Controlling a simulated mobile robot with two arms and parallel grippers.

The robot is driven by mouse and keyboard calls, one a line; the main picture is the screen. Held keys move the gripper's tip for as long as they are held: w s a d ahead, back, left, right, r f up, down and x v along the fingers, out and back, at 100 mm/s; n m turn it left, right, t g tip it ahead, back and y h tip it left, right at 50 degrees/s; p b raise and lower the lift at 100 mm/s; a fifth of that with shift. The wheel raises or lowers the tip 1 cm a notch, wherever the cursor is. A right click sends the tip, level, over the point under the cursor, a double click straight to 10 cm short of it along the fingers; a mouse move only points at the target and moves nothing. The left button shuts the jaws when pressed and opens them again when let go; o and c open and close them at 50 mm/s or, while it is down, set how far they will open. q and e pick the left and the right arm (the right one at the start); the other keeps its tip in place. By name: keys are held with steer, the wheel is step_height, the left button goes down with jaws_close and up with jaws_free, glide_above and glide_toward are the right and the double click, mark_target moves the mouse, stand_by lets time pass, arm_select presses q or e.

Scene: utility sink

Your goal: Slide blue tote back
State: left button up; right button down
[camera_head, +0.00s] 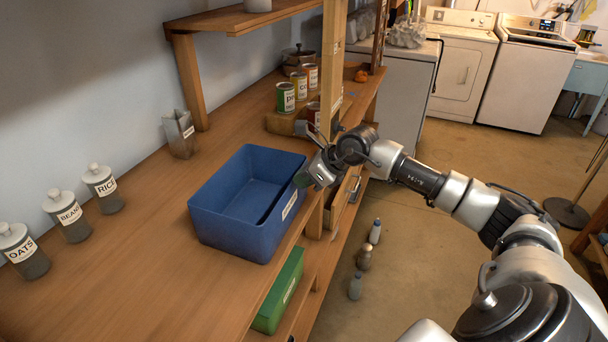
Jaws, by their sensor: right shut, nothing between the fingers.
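The blue tote (236,228) stands upright on the wooden counter, close to its front edge, and looks empty. A pale label is on its right side. My right gripper (304,180) is at the tote's far right corner, with its fingers shut and nothing between them. It looks very close to the tote's rim; I cannot tell whether it touches. My left gripper is not in view.
Jars labelled oats (30,262), beans (73,225) and rice (107,196) stand at the left. A metal container (180,138) is near the wall. A wooden post (333,65) rises beside my gripper. A green bin (280,290) sits below.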

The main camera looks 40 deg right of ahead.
steer(key=w+a+b, duration=0.2)
steer(key=w+a, duration=0.6)
steer(key=w, duration=0.5)
steer(key=shift+w+b, duration=0.2)
steer(key=shift+b, duration=0.15)
